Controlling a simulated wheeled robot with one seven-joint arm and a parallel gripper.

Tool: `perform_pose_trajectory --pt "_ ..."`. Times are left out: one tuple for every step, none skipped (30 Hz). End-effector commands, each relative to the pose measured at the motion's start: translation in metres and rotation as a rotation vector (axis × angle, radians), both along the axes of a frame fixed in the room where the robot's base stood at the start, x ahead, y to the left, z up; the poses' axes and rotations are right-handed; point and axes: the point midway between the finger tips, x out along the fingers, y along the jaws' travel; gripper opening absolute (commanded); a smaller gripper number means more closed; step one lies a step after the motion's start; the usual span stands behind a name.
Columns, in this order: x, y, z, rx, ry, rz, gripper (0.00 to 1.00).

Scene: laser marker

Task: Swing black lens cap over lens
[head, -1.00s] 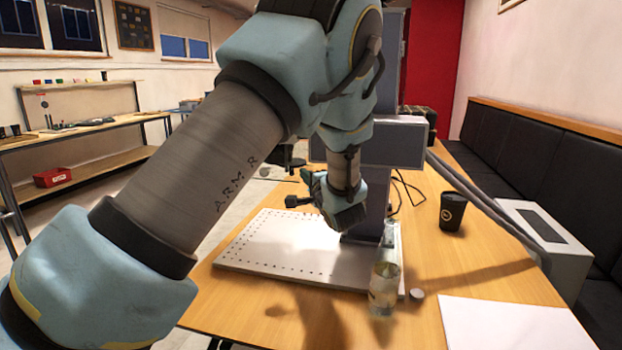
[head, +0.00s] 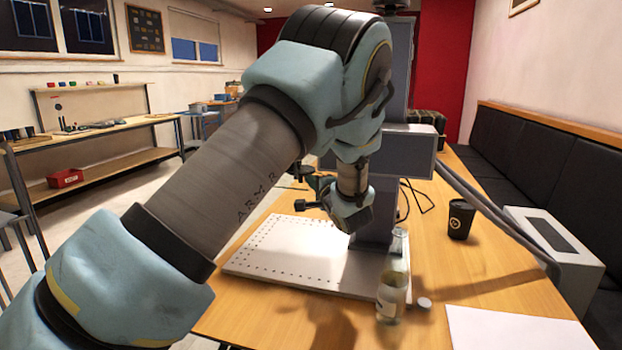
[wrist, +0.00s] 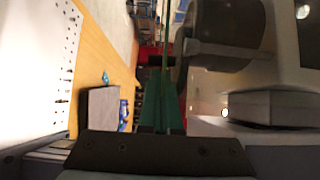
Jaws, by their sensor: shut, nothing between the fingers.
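The laser marker's grey head (head: 405,150) stands on a column over the white perforated plate (head: 290,265). In the head view a small black disc (head: 300,172), which looks like the lens cap, shows left of the marker head. My gripper (head: 321,183) is mostly hidden behind my arm, close to that disc. In the wrist view the green fingers of my gripper (wrist: 163,98) are together with nothing between them. A grey cylinder (wrist: 228,30), probably the lens housing, is just right of the fingertips. I cannot tell whether they touch anything, and the lens face is hidden.
A glass bottle (head: 393,290) stands at the plate's front right corner beside a small grey disc (head: 424,303). A black cup (head: 460,218), white sheet (head: 515,328) and grey box (head: 555,250) are farther right. The perforated plate is clear.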

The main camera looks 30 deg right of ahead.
Motion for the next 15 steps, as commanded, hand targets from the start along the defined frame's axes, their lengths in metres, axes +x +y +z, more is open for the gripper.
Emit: perform_pose_trajectory --pt "0.0002 -0.0002 0.0006 0.001 0.0 0.006 0.0" --pt "0.0004 0.0001 0.0005 0.001 0.0 0.011 0.0" --pt "0.0007 0.0002 0.0005 0.001 0.001 0.018 0.0" --pt "0.0009 0.0002 0.0006 0.001 0.0 0.022 0.0" --pt "0.0012 0.0002 0.0008 0.0 0.0 0.027 0.0" --pt "0.0016 0.0004 0.001 -0.001 0.0 0.034 0.0" --pt "0.0019 0.0004 0.0011 -0.001 0.0 0.04 0.0" --pt "0.0023 0.0005 0.0011 0.0 0.0 0.045 0.0" --pt "0.0026 0.0007 0.0008 0.001 0.001 0.052 0.0" --pt "0.0029 0.001 0.0006 0.001 0.001 0.058 0.0" --pt "0.0032 0.0012 0.0005 0.001 0.001 0.064 0.0" --pt "0.0036 0.0011 0.0007 0.0 0.001 0.071 0.0" --pt "0.0039 0.0012 0.001 -0.001 0.001 0.077 0.0" --pt "0.0043 0.0014 0.0011 -0.001 0.001 0.084 0.0" --pt "0.0048 0.0017 0.0014 0.0 0.0 0.094 0.0"
